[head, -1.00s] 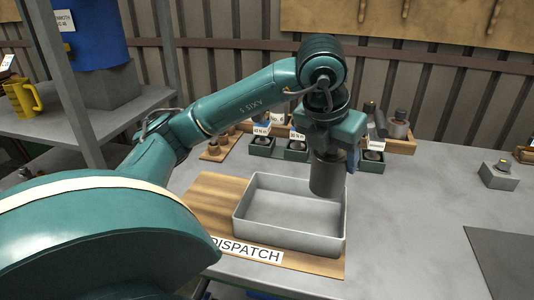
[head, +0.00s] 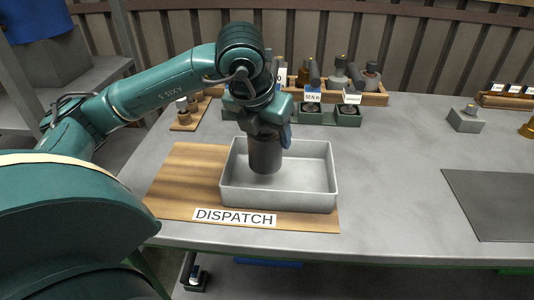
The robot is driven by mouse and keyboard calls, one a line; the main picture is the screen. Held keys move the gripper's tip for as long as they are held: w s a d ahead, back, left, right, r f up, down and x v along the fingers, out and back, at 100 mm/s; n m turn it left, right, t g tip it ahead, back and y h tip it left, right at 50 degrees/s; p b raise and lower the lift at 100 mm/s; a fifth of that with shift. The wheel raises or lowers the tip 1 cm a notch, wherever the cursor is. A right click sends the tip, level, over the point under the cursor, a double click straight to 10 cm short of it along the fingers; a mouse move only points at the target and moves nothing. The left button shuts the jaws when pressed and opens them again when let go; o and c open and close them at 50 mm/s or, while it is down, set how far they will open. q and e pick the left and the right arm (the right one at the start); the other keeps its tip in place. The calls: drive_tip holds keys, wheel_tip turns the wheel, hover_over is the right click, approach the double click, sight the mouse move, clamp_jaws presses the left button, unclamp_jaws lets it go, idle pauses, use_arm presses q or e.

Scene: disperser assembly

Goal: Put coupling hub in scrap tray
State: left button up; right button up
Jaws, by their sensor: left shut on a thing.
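My left gripper (head: 268,128) is shut on a dark grey cylinder (head: 265,155), which I take to be the coupling hub. It hangs upright over the left half of a light grey open tray (head: 330,185). Its lower end looks at or a little below the height of the back rim; I cannot tell whether it touches the tray floor. The visible floor of the tray is bare. The tray stands on a wooden board labelled DISPATCH; no scrap label shows. My right gripper is not in view.
Small green bins with labels (head: 312,115) and a wooden rack of metal parts (head: 372,85) stand behind the tray. A grey block (head: 466,119) and a dark mat (head: 495,200) lie to the right. The table between tray and mat is clear.

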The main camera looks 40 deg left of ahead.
sight(267, 151)
use_arm(q)
drive_tip(key=shift+f, duration=2.1)
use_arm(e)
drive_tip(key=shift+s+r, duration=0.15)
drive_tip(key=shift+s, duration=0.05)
use_arm(q)
drive_tip(key=shift+b, duration=0.3)
drive_tip(key=shift+f, duration=0.2)
drive_tip(key=o, duration=1.7)
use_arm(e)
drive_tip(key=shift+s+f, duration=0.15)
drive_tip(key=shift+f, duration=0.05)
